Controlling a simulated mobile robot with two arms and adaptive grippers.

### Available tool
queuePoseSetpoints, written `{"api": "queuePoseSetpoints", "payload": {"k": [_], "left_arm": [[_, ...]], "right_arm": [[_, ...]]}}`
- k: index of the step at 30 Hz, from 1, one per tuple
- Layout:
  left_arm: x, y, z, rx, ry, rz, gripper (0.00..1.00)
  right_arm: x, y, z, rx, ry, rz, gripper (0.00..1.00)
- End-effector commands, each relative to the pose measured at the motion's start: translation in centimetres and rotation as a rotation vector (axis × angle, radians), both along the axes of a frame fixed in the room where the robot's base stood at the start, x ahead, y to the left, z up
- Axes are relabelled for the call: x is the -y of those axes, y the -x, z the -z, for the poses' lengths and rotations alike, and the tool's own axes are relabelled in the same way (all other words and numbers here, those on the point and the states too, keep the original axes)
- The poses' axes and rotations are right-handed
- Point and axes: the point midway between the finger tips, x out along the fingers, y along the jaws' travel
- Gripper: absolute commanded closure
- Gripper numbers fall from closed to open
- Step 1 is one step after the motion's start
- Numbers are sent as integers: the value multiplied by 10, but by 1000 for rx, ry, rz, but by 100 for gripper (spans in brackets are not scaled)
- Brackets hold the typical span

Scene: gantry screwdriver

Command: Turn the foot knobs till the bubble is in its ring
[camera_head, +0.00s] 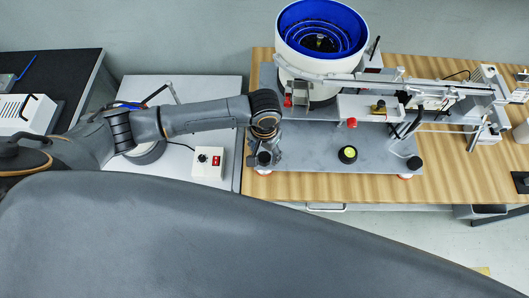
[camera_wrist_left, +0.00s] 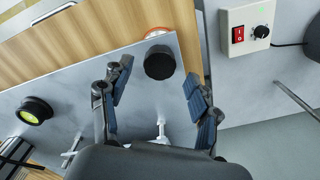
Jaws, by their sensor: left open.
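A grey base plate (camera_head: 310,150) with black foot knobs stands on the wooden table. My left gripper (camera_head: 264,154) is at the front left knob, which shows in the left wrist view as a black round knob (camera_wrist_left: 159,62). The gripper is open, with its fingertips (camera_wrist_left: 157,74) apart on either side of the knob; I cannot tell whether they touch it. Another black knob (camera_head: 414,163) is at the front right corner. The round bubble level (camera_head: 348,154), black with a yellow-green centre, sits on the plate; it also shows in the wrist view (camera_wrist_left: 34,110). Its bubble is too small to place. My right gripper is not in view.
A blue and white bowl feeder (camera_head: 322,40) and a long rail (camera_head: 420,84) stand over the back of the plate. A control box with a red switch (camera_head: 209,163) stands left of it. The plate between level and front right knob is clear.

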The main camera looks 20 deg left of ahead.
Motion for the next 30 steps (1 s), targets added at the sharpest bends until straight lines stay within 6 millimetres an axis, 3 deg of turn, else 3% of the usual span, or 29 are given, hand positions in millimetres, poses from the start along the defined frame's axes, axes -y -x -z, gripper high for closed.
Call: {"api": "queuePoseSetpoints", "payload": {"k": [6, 16, 17, 24, 30], "left_arm": [[0, 0, 23, -2, 0, -1, 38], [1, 0, 28, 1, 1, 0, 38], [1, 0, 28, 1, 1, 0, 41], [0, 0, 27, 0, 1, 0, 89], [0, 0, 27, 0, 1, 6, 93]], "right_arm": [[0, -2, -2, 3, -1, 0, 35], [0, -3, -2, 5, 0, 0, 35], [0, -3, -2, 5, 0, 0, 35], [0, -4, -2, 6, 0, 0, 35], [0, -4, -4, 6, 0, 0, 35]]}}
